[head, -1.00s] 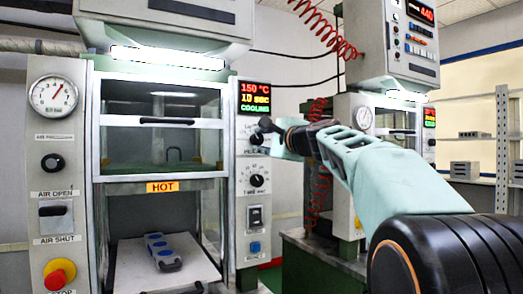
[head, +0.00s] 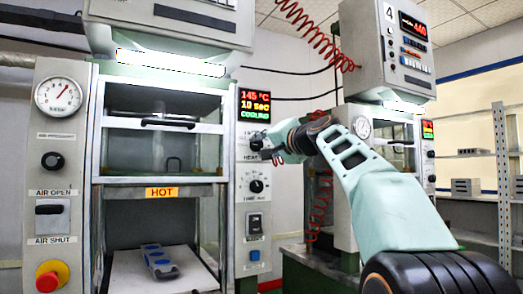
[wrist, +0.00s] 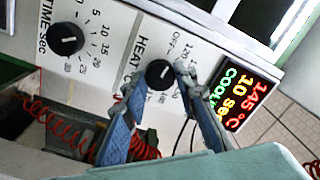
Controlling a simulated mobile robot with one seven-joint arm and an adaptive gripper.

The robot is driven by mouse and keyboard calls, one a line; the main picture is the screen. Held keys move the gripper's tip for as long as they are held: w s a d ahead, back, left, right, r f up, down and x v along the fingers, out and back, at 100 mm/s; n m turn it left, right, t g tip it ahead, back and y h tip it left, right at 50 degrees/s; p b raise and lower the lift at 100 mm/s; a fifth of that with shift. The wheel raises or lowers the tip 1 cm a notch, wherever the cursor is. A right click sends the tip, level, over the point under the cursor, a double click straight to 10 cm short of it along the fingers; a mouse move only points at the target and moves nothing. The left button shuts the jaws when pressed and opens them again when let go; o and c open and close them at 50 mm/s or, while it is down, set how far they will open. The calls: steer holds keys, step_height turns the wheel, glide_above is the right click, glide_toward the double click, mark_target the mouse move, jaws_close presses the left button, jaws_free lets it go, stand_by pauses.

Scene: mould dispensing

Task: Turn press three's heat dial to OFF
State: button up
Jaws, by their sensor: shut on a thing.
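The heat dial (wrist: 160,73) is a round black knob on the near press's right-hand panel, beside the HEAT lettering and the OFF mark in the wrist view. My gripper (wrist: 161,84) is shut on this dial, with a blue-padded finger on either side. The pointer's exact setting is hard to read. In the head view my gripper (head: 266,146) reaches the panel from the right and partly covers the dial. The display (head: 255,105) above reads 145 °C, 10 sec and a green cooling line. The near press's number is not visible.
The TIME dial (wrist: 66,39) sits beside the heat dial, with a black switch (head: 254,222) below it. A HOT sign (head: 162,192) marks the near press, and a blue-and-grey mould (head: 160,261) lies on its lower plate. Press 4 (head: 388,50) stands behind my arm.

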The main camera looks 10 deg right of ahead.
steer(key=shift+n, duration=0.6)
steer(key=shift+r, duration=0.1)
steer(key=o, duration=1.2)
steer(key=shift+c, duration=0.2)
steer(key=shift+s, duration=0.1)
steer(key=v, duration=1.2)
